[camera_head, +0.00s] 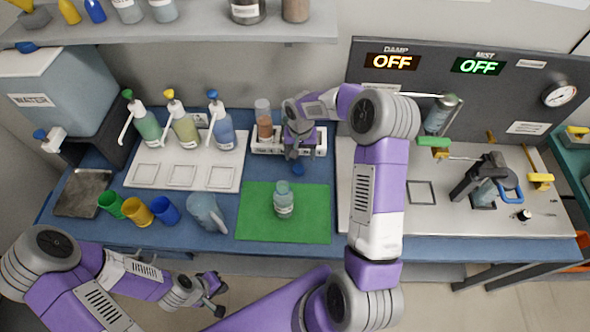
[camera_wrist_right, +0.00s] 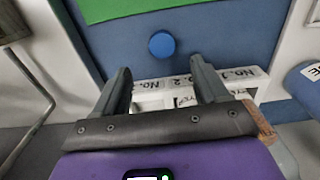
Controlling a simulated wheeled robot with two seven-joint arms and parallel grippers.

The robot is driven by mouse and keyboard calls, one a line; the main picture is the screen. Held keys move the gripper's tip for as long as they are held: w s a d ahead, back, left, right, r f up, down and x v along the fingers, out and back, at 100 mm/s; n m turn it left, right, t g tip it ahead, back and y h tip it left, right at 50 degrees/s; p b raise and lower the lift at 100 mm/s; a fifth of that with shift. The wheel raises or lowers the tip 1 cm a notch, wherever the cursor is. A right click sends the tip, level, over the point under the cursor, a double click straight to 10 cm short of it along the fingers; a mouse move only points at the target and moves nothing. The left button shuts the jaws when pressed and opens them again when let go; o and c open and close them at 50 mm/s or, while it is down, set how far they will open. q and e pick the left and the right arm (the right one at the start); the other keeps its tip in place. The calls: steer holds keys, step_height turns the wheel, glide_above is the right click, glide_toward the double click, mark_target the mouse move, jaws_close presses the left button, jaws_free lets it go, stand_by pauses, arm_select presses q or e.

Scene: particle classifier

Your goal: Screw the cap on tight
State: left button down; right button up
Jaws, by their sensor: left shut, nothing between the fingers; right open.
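A small clear bottle (camera_head: 284,205) with a label stands upright on the green mat (camera_head: 313,220). A blue round cap (camera_head: 297,169) lies on the blue table between the mat and the white labelled rack; it also shows in the right wrist view (camera_wrist_right: 162,45). My right gripper (camera_head: 292,154) points down over the rack, just behind the cap. In the wrist view its fingers (camera_wrist_right: 162,75) are apart and empty, with the cap ahead of the gap. My left gripper (camera_head: 219,299) is shut and empty at the lower left, in front of the table edge.
The white rack (camera_head: 318,143) holds a brown-filled vial (camera_head: 264,128). Pump bottles (camera_head: 185,130) stand on a white tray (camera_head: 212,178). Coloured cups (camera_head: 137,210) and a grey-blue jug (camera_head: 206,211) stand left of the mat. My right arm passes the mat's right side.

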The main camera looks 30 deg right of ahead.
mark_target(299, 168)
steer(key=shift+w+f, duration=0.25)
steer(key=shift+f, duration=0.1)
steer(key=shift+s+r, duration=0.2)
steer(key=shift+r, duration=0.05)
steer(key=shift+w+f, duration=0.1)
steer(key=shift+f, duration=1.15)
step_height(299, 168, down, 5)
steer(key=shift+w+a+f+b, duration=0.1)
steer(key=shift+f+b, duration=0.05)
steer(key=shift+b, duration=0.2)
steer(key=shift+c, duration=0.5)
steer(key=c, duration=1)
steer(key=shift+c, duration=0.2)
